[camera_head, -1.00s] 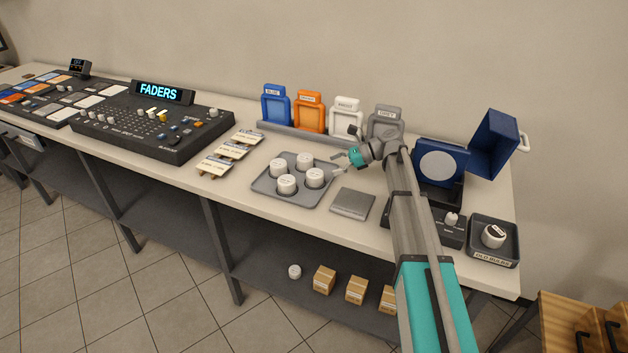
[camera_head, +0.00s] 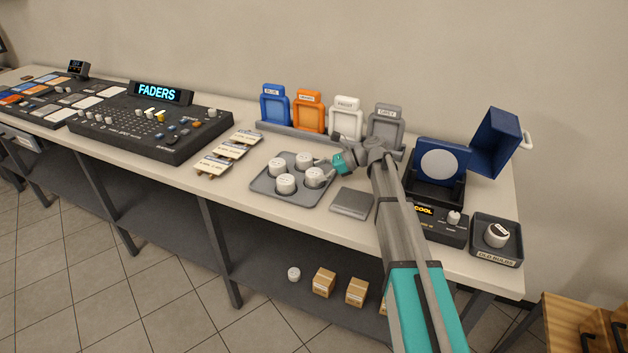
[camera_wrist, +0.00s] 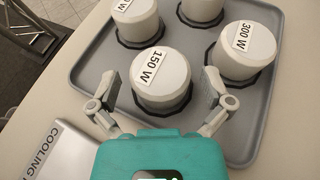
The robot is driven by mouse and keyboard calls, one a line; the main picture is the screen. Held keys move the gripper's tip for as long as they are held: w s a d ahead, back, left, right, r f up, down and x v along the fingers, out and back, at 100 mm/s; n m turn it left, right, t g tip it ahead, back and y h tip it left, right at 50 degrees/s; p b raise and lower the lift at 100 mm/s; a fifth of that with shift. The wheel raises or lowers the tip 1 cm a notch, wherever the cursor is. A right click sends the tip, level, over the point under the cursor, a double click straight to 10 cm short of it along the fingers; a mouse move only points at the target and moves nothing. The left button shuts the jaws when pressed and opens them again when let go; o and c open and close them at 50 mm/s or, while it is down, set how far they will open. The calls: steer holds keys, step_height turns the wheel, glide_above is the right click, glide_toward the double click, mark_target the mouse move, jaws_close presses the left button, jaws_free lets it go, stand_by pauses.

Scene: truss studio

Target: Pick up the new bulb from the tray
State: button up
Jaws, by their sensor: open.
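The grey tray (camera_head: 263,187) on the bench holds several white cylindrical bulbs in dark round seats. In the wrist view the nearest bulb (camera_wrist: 161,80) is labelled 150 W. Another bulb (camera_wrist: 243,50) behind it to the right is labelled 300 W. Two more stand farther back, one with a partly readable label. My gripper (camera_wrist: 168,97) is open, with its fingers on either side of the near 150 W bulb; I cannot tell whether they touch it. In the head view my gripper (camera_head: 331,168) is at the tray's right side.
A flat grey cooling plate (camera_head: 352,202) lies right of the tray. An open blue lamp housing (camera_head: 440,160) stands behind my arm. An old bulbs bin (camera_head: 496,254) holds one bulb at the right. Coloured frames (camera_head: 310,113) stand behind the tray.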

stand_by(0.5)
steer(key=c, duration=1)
